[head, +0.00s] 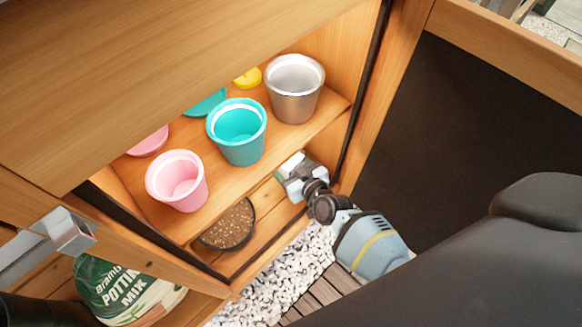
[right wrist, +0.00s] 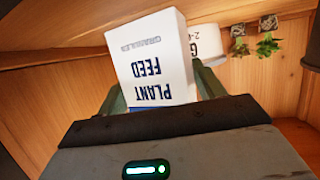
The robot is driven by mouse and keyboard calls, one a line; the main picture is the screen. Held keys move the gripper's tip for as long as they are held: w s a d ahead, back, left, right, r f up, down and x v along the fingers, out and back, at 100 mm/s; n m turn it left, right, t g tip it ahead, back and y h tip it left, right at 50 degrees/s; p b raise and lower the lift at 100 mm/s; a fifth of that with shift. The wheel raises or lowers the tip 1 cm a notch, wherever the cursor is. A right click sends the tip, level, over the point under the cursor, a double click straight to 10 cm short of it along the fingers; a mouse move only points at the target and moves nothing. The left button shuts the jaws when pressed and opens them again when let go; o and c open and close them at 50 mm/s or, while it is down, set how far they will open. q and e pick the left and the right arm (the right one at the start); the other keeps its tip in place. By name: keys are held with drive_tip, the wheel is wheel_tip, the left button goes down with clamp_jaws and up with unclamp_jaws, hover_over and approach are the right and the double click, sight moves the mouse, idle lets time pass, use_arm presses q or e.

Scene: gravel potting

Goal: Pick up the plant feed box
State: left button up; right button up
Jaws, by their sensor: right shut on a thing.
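The plant feed box (right wrist: 153,58) is white with dark blue lettering and stands between the fingers of my right gripper (right wrist: 160,92) in the right wrist view. The lettering appears upside down. The gripper is shut on the box. In the head view my right gripper (head: 303,184) reaches into the lower shelf space of the cabinet, and part of the white box (head: 292,165) shows at its tip. The upper shelf hides some of that space. My left gripper is not in view.
The upper shelf (head: 222,187) holds a pink pot (head: 178,183), a teal pot (head: 238,133) and a metal pot (head: 294,90). A dark bowl of brown grains (head: 230,226) stands below. Another white container (right wrist: 209,68) is behind the box. A potting mix bag (head: 118,291) stands lower left.

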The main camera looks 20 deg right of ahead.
drive_tip(key=shift+c, duration=1)
wheel_tip(320, 180, up, 10)
drive_tip(key=p, duration=0.7)
